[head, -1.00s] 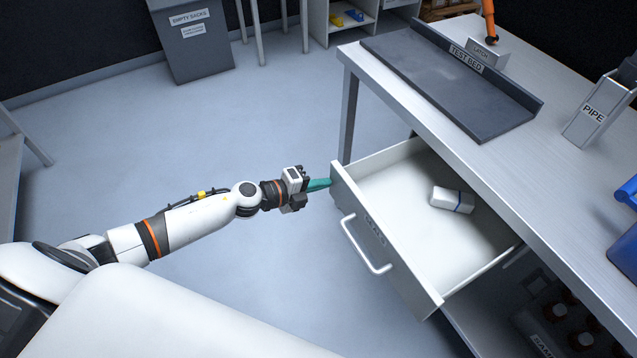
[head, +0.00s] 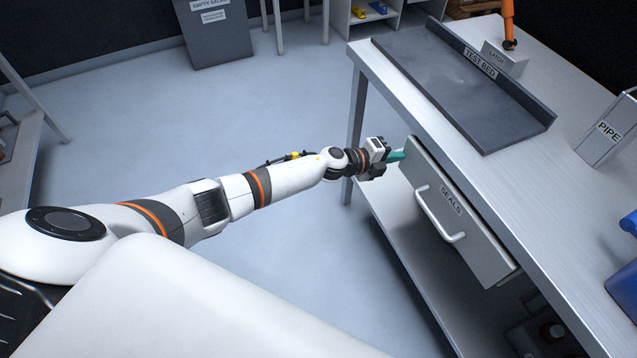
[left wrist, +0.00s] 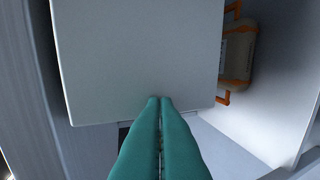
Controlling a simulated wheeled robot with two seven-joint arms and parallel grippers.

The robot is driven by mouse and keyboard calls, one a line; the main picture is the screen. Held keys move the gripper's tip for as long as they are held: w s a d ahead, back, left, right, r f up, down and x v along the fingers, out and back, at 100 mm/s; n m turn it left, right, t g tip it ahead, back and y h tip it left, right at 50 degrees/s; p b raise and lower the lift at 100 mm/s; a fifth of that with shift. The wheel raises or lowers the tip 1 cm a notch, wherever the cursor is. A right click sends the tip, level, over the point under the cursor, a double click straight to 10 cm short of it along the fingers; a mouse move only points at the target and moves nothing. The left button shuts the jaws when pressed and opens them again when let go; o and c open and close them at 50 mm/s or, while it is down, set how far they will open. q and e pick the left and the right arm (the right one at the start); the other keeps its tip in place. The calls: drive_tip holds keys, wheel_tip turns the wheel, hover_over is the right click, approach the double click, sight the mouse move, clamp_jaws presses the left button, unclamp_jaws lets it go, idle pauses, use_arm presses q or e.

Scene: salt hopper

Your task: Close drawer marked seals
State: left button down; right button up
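The drawer marked SEALS (head: 462,212) is under the bench top in the head view, with its grey front close to the bench edge and its inside no longer visible. Its pale bar handle (head: 436,216) faces the floor side. My left gripper (head: 398,156) is at the drawer front's far upper corner, with its green fingers against or very near it. In the left wrist view the two green fingers (left wrist: 160,103) lie together, with nothing seen between them, and their tips meet the edge of a pale panel (left wrist: 140,55). My right gripper is not in view.
The bench top (head: 560,150) carries a dark TEST BED tray (head: 465,85), a LATCH block (head: 505,58) and a PIPE holder (head: 607,130). A lower shelf (head: 420,260) is below the drawer. An orange-trimmed case (left wrist: 238,52) shows in the left wrist view.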

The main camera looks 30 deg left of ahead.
use_arm(q)
drive_tip(key=shift+w+d+r, duration=0.15)
drive_tip(key=shift+w+d, duration=0.35)
drive_tip(key=shift+w, duration=0.2)
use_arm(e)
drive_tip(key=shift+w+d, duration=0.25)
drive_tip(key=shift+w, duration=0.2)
use_arm(q)
drive_tip(key=shift+r, duration=0.15)
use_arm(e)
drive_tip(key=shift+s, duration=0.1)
